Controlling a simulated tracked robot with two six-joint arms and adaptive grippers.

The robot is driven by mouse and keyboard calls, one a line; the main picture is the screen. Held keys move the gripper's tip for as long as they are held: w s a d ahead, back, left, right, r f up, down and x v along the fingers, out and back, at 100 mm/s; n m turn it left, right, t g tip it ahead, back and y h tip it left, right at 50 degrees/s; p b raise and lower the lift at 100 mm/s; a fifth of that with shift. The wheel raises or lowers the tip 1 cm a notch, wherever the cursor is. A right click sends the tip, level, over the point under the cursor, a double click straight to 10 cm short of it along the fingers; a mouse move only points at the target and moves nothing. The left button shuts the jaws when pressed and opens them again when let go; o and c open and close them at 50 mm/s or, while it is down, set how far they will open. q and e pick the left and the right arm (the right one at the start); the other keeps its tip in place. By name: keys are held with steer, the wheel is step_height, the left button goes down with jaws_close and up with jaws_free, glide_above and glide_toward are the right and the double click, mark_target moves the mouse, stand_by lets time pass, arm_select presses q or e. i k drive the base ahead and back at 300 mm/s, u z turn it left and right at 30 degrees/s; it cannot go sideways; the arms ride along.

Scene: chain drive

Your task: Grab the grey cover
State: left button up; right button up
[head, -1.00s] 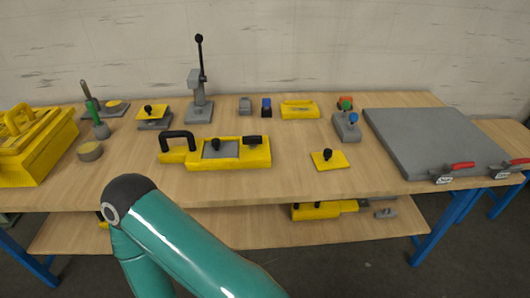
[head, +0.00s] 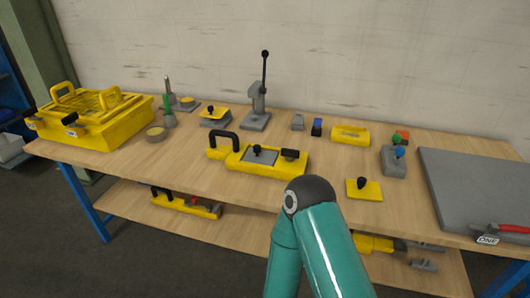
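Two things could be the grey cover, and I cannot tell which is meant. One is a small grey plate (head: 268,158) with a black knob, set in a yellow fixture (head: 240,165) with black handles at the middle of the workbench. The other is a large flat grey slab (head: 478,190) with a red-handled clamp (head: 510,230) at its front, cut off by the right edge. One teal arm of mine rises from the bottom, its dark elbow in front of the bench edge. Neither gripper is in view.
A large yellow box with handles (head: 95,122) stands at the bench's left end. A grey lever press (head: 257,112) stands at the back. A yellow plate with a black knob (head: 365,190) lies right of centre. A lower shelf (head: 235,235) holds yellow parts.

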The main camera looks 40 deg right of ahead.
mark_target(255, 155)
steer(key=z, duration=0.25)
steer(key=i, duration=1.25)
steer(key=z, duration=0.5)
